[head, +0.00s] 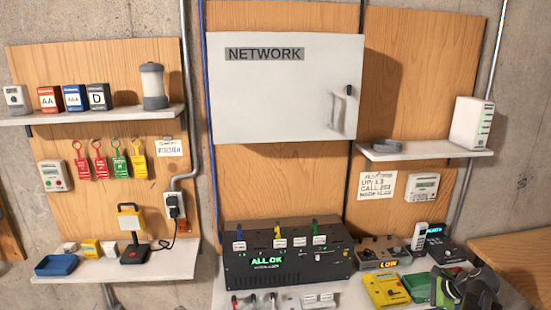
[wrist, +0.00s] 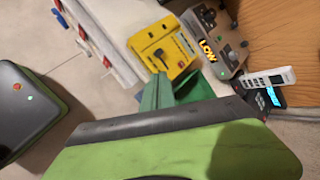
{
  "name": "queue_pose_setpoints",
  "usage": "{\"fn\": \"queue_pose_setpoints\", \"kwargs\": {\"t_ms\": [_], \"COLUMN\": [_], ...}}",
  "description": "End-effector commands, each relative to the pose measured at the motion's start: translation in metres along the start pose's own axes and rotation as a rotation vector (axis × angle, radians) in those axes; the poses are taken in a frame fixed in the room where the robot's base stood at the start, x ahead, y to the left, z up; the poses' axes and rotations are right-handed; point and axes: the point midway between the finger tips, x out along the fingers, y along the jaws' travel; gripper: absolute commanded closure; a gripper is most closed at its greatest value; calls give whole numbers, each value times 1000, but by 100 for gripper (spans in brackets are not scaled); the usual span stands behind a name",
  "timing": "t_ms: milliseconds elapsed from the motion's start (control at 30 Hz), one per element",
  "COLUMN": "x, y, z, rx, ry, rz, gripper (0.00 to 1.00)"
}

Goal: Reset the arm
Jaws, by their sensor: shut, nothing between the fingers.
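My gripper (head: 468,290) is at the lower right of the head view, dark with green parts. It is shut with nothing in it. It is beside the green case (head: 418,287) and in front of the bench's right end; I cannot tell the exact gap. In the wrist view a large green and black part of my own arm fills the bottom and hides much of the scene. The green case (wrist: 192,88) shows just beyond it.
A yellow device (head: 386,290) is left of the green case; it also shows in the wrist view (wrist: 163,50). Behind are a LOW-display box (head: 388,250), a white handset (head: 419,236) and a black ALL OK unit (head: 287,268). A wooden surface (head: 520,262) is at right.

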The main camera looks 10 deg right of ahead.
Motion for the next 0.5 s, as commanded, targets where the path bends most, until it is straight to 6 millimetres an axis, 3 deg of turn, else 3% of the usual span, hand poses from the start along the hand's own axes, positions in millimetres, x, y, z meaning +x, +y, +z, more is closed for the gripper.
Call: {"fn": "queue_pose_setpoints", "kwargs": {"t_ms": [267,367,500], "x": [55,78,114], "y": [36,58,108], "z": [79,118,189], "rx": [-348,-538,-916], "ry": [-27,-48,-100], "rz": [171,258,420], "gripper": [100,100,100]}}
